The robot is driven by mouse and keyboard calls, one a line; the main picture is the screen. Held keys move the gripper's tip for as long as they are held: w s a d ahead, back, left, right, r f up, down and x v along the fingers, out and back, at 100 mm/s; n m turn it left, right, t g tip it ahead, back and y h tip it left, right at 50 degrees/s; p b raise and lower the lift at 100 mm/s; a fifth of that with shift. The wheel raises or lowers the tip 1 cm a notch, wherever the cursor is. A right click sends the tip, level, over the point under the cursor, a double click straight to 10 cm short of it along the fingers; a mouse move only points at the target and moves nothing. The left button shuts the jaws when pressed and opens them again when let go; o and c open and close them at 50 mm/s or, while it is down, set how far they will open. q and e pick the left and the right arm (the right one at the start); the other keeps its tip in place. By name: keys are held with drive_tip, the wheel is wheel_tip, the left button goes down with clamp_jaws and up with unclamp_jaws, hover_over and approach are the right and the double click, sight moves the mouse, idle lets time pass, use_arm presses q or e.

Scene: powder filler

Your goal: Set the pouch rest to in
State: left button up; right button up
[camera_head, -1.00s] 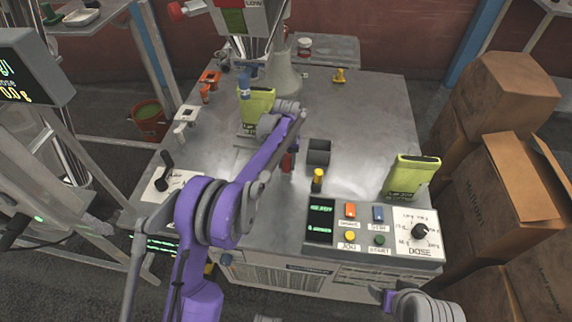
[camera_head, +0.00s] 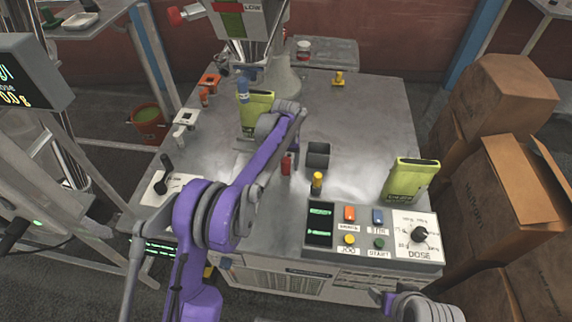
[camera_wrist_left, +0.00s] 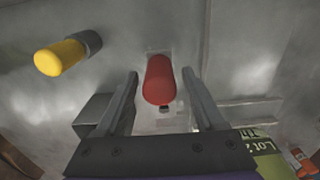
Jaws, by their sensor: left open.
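A red knob (camera_wrist_left: 159,80), which I take to be the pouch rest's handle, stands between the fingers of my left gripper (camera_wrist_left: 160,74) in the left wrist view. The fingers are open, one on each side, with visible gaps to the knob. In the head view the red knob (camera_head: 286,163) shows just right of my purple forearm, which hides most of the left gripper. A green pouch (camera_head: 256,104) stands upright under the filler, partly behind my arm. I cannot read whether the rest is in or out. My right gripper is not clearly visible; only part of that arm shows at the bottom.
A yellow knob (camera_head: 317,181) and a dark open box (camera_head: 318,154) are close right of the red knob. A control panel (camera_head: 375,250) lies at the front, with another green pouch (camera_head: 410,180) behind it. Cartons (camera_head: 505,95) stand right.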

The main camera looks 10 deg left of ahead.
use_arm(q)
wheel_tip(320, 180, up, 10)
drive_tip(key=shift+f+p, duration=0.1)
drive_tip(key=shift+p, duration=0.55)
use_arm(e)
drive_tip(key=shift+r, duration=0.85)
use_arm(q)
drive_tip(key=shift+s, duration=0.1)
drive_tip(key=s+a+r+t, duration=0.1)
drive_tip(key=s+r, duration=0.3)
drive_tip(key=s, duration=0.4)
drive_tip(key=s+a+r+t, duration=0.1)
drive_tip(key=s+r, duration=0.3)
drive_tip(key=s, duration=0.4)
drive_tip(key=s+a+f+m+t, duration=0.1)
drive_tip(key=s+f, duration=0.3)
drive_tip(key=s, duration=0.7)
drive_tip(key=s+f+t, duration=0.2)
drive_tip(key=s+f, duration=0.1)
drive_tip(key=s, duration=0.7)
wheel_tip(320, 180, up, 13)
drive_tip(key=w+p, duration=0.1)
drive_tip(key=p, duration=1.1)
drive_tip(key=shift+w, duration=0.2)
use_arm(e)
wheel_tip(320, 180, up, 14)
drive_tip(key=w, duration=0.2)
drive_tip(key=shift+f+t, duration=0.25)
drive_tip(key=shift+t, duration=0.05)
